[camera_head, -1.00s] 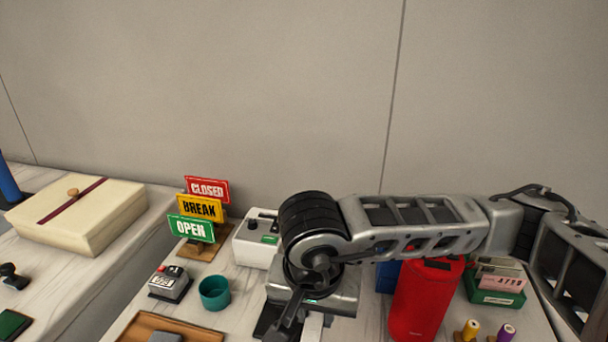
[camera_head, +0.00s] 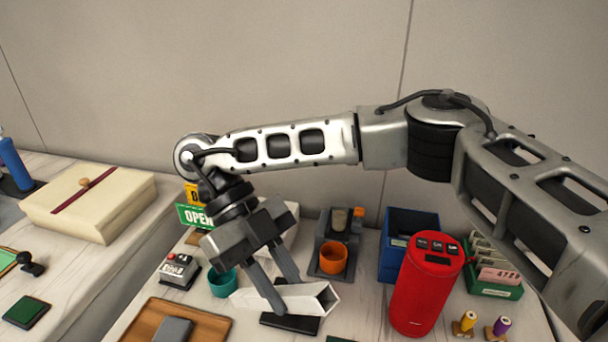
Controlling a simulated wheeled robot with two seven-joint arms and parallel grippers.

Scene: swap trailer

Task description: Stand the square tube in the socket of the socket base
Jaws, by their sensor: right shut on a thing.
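The square tube (camera_head: 312,297) is white and hollow, with an open square end facing right. My right gripper (camera_head: 281,293) is shut on it, with the dark fingers on either side. The tube lies nearly level, not upright, above the table. A dark flat block (camera_head: 290,323) shows just under it; I cannot tell whether this is the socket base, and no socket opening shows. My left gripper is not in view.
A teal cup (camera_head: 222,285) is close to the tube's left end. A grey stand holds an orange cup (camera_head: 333,258) behind it. A red canister (camera_head: 425,285) and blue bin (camera_head: 402,245) stand right. A wooden tray (camera_head: 150,325) lies front left.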

